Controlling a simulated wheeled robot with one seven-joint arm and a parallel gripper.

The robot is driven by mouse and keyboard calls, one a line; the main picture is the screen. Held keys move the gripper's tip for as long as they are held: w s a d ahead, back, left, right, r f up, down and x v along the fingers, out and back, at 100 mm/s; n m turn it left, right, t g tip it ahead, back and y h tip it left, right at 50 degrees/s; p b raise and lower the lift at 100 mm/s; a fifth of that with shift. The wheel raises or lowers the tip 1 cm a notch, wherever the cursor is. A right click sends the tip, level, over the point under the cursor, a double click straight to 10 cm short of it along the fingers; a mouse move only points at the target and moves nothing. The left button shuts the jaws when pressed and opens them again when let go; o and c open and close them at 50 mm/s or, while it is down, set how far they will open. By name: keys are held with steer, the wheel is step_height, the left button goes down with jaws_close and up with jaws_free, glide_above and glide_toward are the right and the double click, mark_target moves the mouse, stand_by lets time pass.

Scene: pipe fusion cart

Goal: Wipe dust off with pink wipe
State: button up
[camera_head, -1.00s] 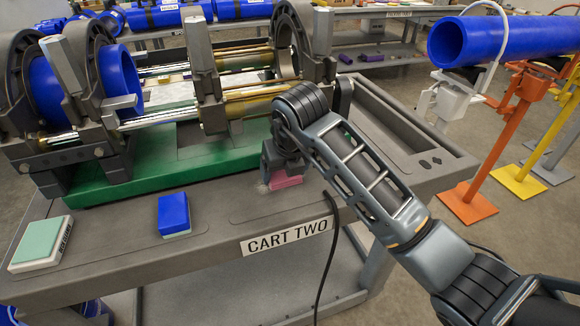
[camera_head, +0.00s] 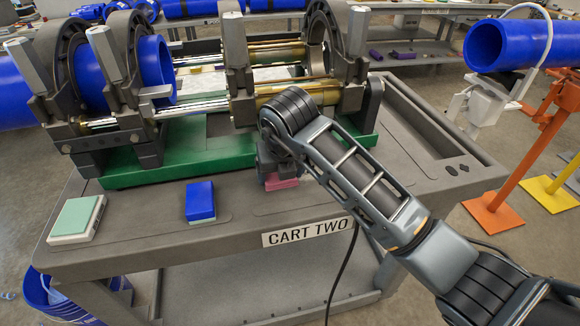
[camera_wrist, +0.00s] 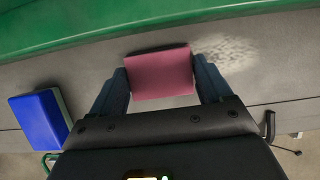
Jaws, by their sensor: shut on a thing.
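The pink wipe (camera_wrist: 160,74) is a small block held between the two fingers of my gripper (camera_wrist: 163,88) in the wrist view. In the head view the pink wipe (camera_head: 280,183) shows under my gripper (camera_head: 276,170), low at the cart top, in front of the green base; whether it touches the surface I cannot tell. A pale speckled patch of dust (camera_wrist: 228,52) lies on the grey cart top in the wrist view, just right of and beyond the wipe. The dust is hidden behind my arm in the head view.
A blue block (camera_head: 201,201) and a pale green-topped block (camera_head: 77,218) stand left on the cart top (camera_head: 140,205). The green base (camera_head: 125,172) of the fusion machine runs behind the wipe. A blue pipe (camera_head: 510,45) on stands is at right.

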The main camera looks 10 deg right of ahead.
steer(key=shift+s+a+f, duration=0.1)
steer(key=shift+a+f, duration=0.05)
steer(key=shift+a, duration=0.1)
steer(key=shift+p, duration=0.45)
steer(key=shift+d, duration=0.1)
steer(key=shift+d+r+p, duration=0.2)
steer(key=shift+d+p, duration=0.15)
steer(key=shift+d, duration=0.6)
steer(key=shift+d+r+p, duration=0.15)
steer(key=shift+d+p, duration=0.15)
steer(key=shift+d, duration=0.6)
steer(key=shift+d+f+p, duration=0.2)
steer(key=shift+d+p, duration=0.2)
steer(key=shift+d, duration=1.7)
steer(key=shift+d+f+p, duration=0.2)
steer(key=shift+d+p, duration=0.15)
steer(key=shift+d, duration=1.7)
steer(key=shift+r, duration=0.1)
step_height(320, 180, up, 6)
steer(key=p, duration=0.6)
